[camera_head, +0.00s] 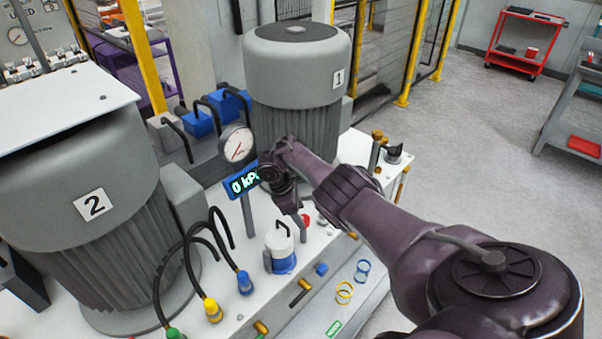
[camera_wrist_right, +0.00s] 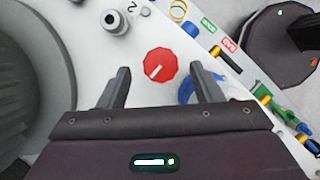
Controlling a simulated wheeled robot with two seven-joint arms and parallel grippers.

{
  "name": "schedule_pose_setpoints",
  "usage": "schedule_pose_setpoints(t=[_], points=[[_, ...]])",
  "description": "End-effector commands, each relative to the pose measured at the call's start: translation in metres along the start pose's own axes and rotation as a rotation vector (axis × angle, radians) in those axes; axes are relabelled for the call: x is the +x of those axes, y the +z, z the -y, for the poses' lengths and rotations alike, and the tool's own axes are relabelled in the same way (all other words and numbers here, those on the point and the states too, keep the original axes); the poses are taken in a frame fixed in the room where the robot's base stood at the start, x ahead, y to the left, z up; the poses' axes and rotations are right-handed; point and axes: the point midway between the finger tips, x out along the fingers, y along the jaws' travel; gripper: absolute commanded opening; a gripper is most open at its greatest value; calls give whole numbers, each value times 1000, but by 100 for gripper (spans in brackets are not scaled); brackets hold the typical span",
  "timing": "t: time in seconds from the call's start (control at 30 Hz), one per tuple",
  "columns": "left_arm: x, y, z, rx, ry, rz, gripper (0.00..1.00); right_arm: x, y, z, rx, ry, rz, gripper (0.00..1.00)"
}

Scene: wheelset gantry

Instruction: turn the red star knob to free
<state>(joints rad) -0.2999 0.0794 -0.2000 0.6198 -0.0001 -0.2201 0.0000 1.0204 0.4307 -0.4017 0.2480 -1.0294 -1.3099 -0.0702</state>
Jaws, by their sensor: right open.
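The red star knob (camera_wrist_right: 159,64) sits on the white panel in the right wrist view, with a white pointer line across its face. In the head view only a small red part of the knob (camera_head: 306,220) shows, beside my fingers. My right gripper (camera_wrist_right: 162,82) is open, its two fingers apart on either side of the knob's near edge in the picture; I cannot tell how far above it they are. In the head view the right gripper (camera_head: 296,216) points down at the panel. No marking for free is readable. My left gripper is not in view.
A pressure gauge (camera_head: 237,144) stands above a blue display (camera_head: 243,182) reading about 0 kPa. Two grey motors (camera_head: 297,80) flank the panel. A white and blue canister (camera_head: 280,249) and hoses with coloured ends stand close by. Green and red labels (camera_wrist_right: 228,44) lie near the panel edge.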

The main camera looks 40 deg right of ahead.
Motion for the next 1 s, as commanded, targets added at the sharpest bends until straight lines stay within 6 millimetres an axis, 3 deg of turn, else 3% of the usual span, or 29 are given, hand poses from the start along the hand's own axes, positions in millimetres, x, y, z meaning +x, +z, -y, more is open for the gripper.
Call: schedule_pose_setpoints(t=[0.1, 0.33, 1.0], points=[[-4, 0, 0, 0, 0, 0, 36, -25, -1, -1, 1, 2, -4, 59], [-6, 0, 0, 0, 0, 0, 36, -52, -1, 0, 1, 0, -2, 59], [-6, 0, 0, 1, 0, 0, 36, -56, 0, 0, 0, 0, 0, 59]])
